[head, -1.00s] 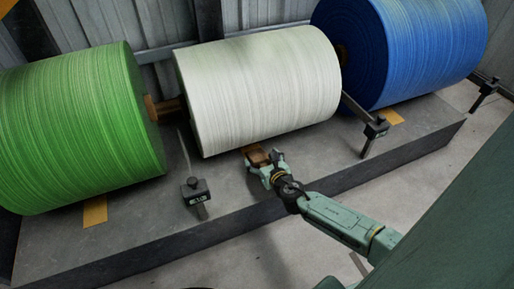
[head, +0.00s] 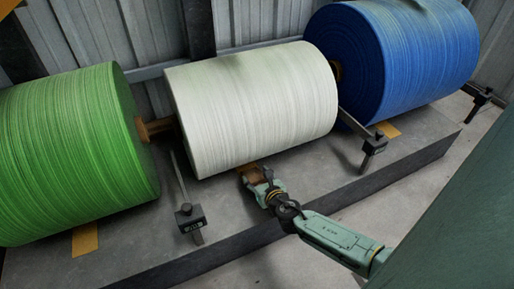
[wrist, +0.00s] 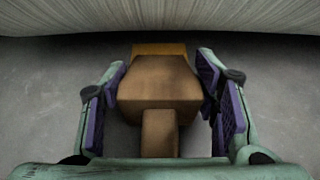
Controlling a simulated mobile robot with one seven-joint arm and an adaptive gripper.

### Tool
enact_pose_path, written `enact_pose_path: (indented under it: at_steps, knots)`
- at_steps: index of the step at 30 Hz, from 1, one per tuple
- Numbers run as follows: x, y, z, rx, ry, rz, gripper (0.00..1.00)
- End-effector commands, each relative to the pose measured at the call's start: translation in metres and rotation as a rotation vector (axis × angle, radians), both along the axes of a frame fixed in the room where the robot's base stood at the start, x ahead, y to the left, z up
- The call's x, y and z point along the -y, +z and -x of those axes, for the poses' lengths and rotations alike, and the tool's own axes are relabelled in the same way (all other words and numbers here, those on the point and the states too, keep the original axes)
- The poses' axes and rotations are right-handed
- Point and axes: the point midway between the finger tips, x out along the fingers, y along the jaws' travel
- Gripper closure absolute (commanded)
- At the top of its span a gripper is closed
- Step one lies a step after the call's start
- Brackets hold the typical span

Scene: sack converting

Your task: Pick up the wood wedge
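The wood wedge (wrist: 158,85) is a brown block with a narrower handle-like piece towards the camera in the wrist view. It lies on the grey platform in front of the white roll; in the head view the wedge (head: 252,174) is small and partly covered by my gripper (head: 258,180). In the wrist view my gripper (wrist: 160,88) has its purple-padded fingers on either side of the wedge. The fingers are open, with what look like narrow dark gaps beside the block. The wedge's underside is hidden.
The white roll (head: 252,105) stands just beyond the wedge. A green roll (head: 70,155) is at left, a blue roll (head: 395,55) at right. Posts with dark blocks stand left (head: 189,217) and right (head: 373,144) of my gripper. A yellow patch (wrist: 158,49) shows behind the wedge.

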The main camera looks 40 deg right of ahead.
Motion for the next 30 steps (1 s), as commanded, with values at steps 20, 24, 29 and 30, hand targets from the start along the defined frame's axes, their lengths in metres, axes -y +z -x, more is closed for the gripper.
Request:
enact_pose_path:
  at_steps: [20,24,29,30]
  knots:
    - [0.0,0.001,0.0,0.001,0.0,0.0,0.82]
    - [0.0,0.002,-0.001,0.001,0.0,0.001,0.82]
    - [0.003,0.008,-0.007,0.001,0.002,0.002,0.82]
    - [0.004,0.01,-0.01,0.0,0.002,0.003,0.82]
